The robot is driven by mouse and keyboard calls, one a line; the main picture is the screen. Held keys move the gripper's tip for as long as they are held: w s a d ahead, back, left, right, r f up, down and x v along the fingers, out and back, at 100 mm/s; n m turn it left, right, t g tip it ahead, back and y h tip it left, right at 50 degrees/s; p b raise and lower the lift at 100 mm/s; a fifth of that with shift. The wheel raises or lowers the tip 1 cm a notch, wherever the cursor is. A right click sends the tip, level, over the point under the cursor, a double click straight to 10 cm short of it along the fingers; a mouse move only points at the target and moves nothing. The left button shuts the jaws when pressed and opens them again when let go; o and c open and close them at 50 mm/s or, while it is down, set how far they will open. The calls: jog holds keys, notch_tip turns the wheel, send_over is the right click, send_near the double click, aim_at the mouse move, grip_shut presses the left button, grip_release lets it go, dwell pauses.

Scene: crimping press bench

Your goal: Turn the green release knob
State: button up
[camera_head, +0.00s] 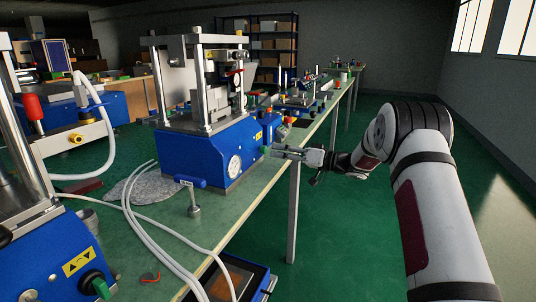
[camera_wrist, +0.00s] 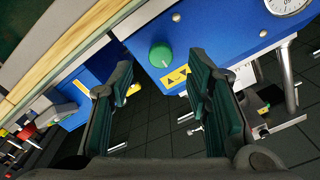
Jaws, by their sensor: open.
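The green knob (camera_wrist: 161,55) is on the blue front face of the press (camera_wrist: 207,28), above a yellow warning label. In the wrist view it shows between and beyond my two fingertips. In the head view, the knob (camera_head: 266,150) is a small green spot at the right end of the blue press base (camera_head: 208,152), beside my fingertips. My gripper (camera_head: 279,151) is open, and its dark green finger pads also show in the wrist view (camera_wrist: 160,78). Nothing is held between the fingers. I cannot tell whether a finger touches the knob.
The press has a round gauge (camera_head: 234,166). White hoses (camera_head: 150,235) cross the green bench (camera_head: 230,207). A small red emergency button (camera_head: 289,120) lies beyond. The floor right of the bench is open.

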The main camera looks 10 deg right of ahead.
aim_at(266, 150)
jog(key=shift+b+x, duration=0.3)
jog(key=shift+x, duration=2.3)
grip_shut()
